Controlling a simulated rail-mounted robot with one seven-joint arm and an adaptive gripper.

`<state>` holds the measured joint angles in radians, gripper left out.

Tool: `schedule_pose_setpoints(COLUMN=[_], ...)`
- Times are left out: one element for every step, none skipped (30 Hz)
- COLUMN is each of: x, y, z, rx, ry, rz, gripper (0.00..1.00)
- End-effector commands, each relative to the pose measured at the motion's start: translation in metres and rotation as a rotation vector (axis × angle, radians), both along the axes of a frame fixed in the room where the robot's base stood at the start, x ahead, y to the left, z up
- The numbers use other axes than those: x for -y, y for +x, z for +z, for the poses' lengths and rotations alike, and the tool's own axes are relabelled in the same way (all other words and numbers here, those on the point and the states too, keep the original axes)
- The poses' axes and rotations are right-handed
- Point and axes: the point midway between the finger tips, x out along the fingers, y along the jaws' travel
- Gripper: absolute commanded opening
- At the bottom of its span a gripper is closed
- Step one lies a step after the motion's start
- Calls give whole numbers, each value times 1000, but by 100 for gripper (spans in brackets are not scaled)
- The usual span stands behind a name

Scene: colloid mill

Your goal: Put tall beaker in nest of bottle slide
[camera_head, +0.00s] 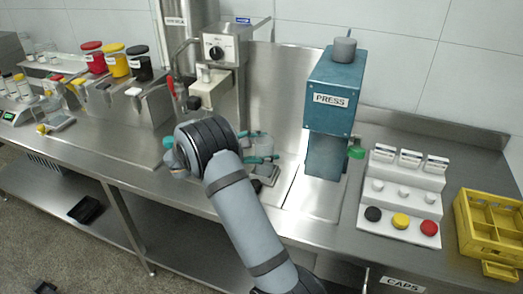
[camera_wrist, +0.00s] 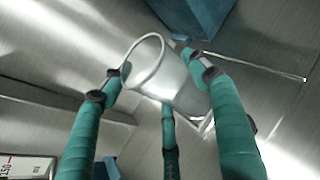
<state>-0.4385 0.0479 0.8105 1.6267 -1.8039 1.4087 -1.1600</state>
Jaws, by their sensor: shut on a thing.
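The tall beaker (camera_wrist: 165,68) is clear and looks tilted in the wrist view, its round rim toward the upper left. My gripper (camera_wrist: 160,80) is shut on it, with teal fingers around its sides. In the head view the clear beaker (camera_head: 262,146) and teal fingertips show just right of my dark wrist, left of the blue press. My arm hides part of this area. I cannot clearly make out the bottle slide's nest; a bright metal edge (camera_wrist: 206,125) shows beside the beaker's lower end in the wrist view.
The blue press (camera_head: 335,90) stands right of my gripper, with a green knob (camera_head: 356,153) at its side. A white stepped cap rack (camera_head: 400,200) and yellow crate (camera_head: 490,225) are further right. The mill (camera_head: 222,75) stands behind. Jars with coloured lids (camera_head: 115,62) are at left.

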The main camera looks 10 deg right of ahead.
Motion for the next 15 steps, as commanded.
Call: schedule_pose_setpoints(x=[0,0,0,0,0,0,0,0,0,0,0,0,0,0,0], y=[0,0,0,0,0,0,0,0,0,0,0,0,0,0,0], z=[-3,-4,-2,-2,-2,-2,-2,-2,-2,-2,-2,-2,-2,-2,-2], rx=[-1,-1,0,0,0,-1,0,0,-1,-1,-1,-1,-1,-1,-1], ry=[0,0,0,0,0,0,0,0,0,0,0,0,0,0,0], rz=[0,0,0,0,0,0,0,0,0,0,0,0,0,0,0], gripper=[34,34,62,64,66,68,70,72,74,76,78,79,79,79,79])
